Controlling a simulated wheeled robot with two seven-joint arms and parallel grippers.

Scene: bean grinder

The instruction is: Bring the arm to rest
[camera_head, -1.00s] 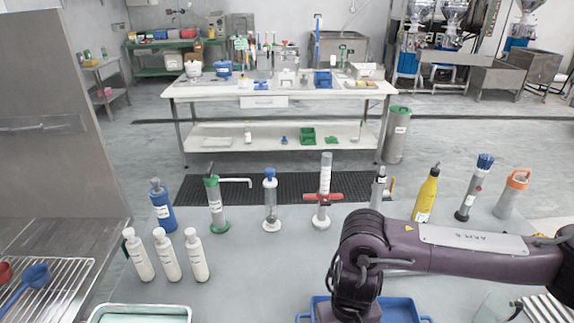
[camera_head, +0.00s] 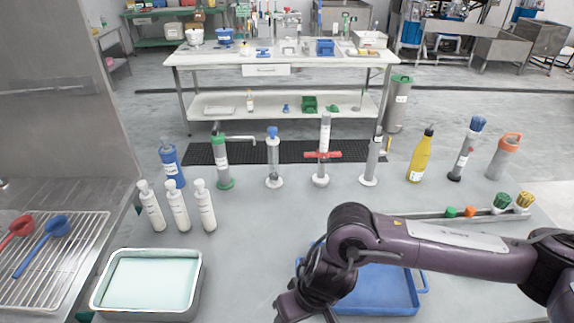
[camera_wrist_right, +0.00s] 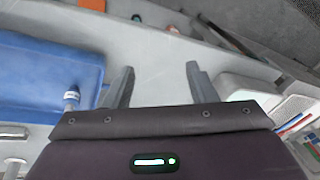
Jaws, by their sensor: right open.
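My right arm (camera_head: 430,245) reaches in from the right in the head view, over the blue tray (camera_head: 385,300). Its wrist bends down to the bottom edge, where the fingertips are cut off. In the right wrist view my right gripper (camera_wrist_right: 160,82) is open, its two fingers apart with nothing between them. The grey table top (camera_wrist_right: 150,55) shows behind the fingers, and the blue tray (camera_wrist_right: 45,80) lies to their left. My left arm and gripper are not in view.
White bottles (camera_head: 178,205) stand at left, beside a metal tray (camera_head: 150,280) of pale liquid. Behind them is a row of upright tools and bottles, including a yellow bottle (camera_head: 421,158). White bins (camera_wrist_right: 250,92) lie right of the fingers. The table's centre is clear.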

